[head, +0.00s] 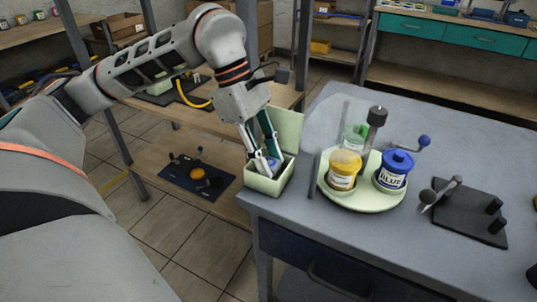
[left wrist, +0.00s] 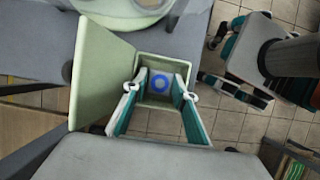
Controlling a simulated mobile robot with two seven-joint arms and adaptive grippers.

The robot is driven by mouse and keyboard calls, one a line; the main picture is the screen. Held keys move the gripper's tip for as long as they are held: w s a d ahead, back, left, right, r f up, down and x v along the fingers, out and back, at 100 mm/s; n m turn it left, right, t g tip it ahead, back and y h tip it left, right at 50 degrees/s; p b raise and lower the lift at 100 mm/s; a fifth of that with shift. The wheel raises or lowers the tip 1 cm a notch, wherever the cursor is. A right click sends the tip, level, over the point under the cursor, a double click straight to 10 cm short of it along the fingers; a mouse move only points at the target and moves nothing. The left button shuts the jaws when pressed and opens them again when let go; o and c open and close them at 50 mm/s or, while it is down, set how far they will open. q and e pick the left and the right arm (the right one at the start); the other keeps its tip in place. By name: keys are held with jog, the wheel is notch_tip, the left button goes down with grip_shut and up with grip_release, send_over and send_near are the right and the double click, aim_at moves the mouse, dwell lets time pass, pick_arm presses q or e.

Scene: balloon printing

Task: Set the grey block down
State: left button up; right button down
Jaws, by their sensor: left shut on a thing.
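My left gripper (head: 268,158) reaches down into an open pale green box (head: 265,186) at the left edge of the grey table. It is shut on the grey block, whose top shows a blue round mark (head: 272,163). In the left wrist view, the grey block (left wrist: 161,92) with its blue ring lies between the two teal-lined fingers, inside the box walls (left wrist: 177,66). Whether the block touches the box floor is hidden. In the left wrist view, what looks like my right gripper (left wrist: 232,72) is at the right, its fingers partly hidden.
The box's lid (head: 287,128) stands open. Right of the box, a round pale green tray (head: 362,201) carries a yellow jar (head: 344,170), a blue jar (head: 393,170) and a green item. A dark stand (head: 468,215) is farther right. The table front is clear.

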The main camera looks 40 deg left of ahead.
pick_arm(q)
jog(key=shift+f, duration=0.3)
jog(key=o, duration=0.7)
jog(key=shift+r, duration=0.1)
